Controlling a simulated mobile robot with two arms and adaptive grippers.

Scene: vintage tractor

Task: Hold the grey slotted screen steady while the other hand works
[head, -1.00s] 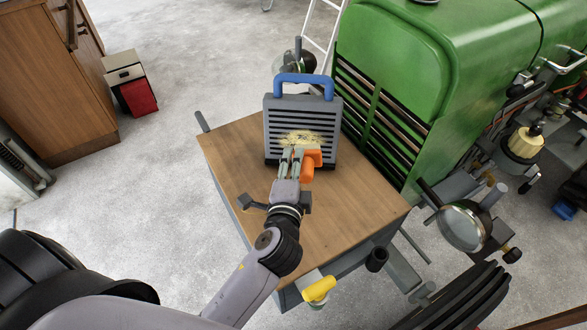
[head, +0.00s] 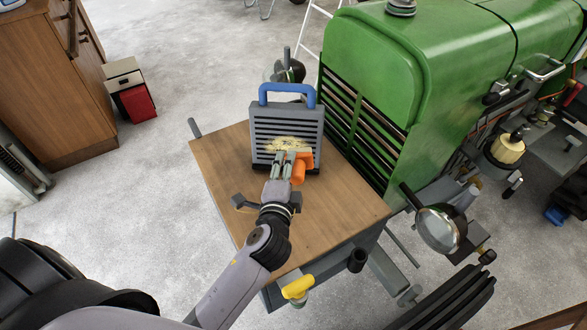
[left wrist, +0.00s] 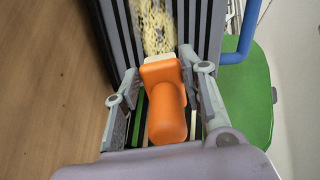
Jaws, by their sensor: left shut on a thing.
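The grey slotted screen (head: 262,128) stands upright on the small wooden table, with a blue handle (head: 288,88) on top. Yellowish chaff (head: 287,143) clings to the middle of its slots. My left gripper (head: 283,160) is low in front of the screen, shut on an orange-handled tool (head: 300,168) that looks like a brush. In the left wrist view the orange tool (left wrist: 166,105) lies between the fingers, its pale front edge at the screen (left wrist: 208,25) just below the chaff (left wrist: 153,25). I cannot tell if it touches. My right gripper is not in view.
A green tractor (head: 375,60) stands close on the right, with a round lamp (head: 437,230). A yellow-handled thing (head: 298,287) is at the table's front edge. A wooden cabinet (head: 60,110) stands left.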

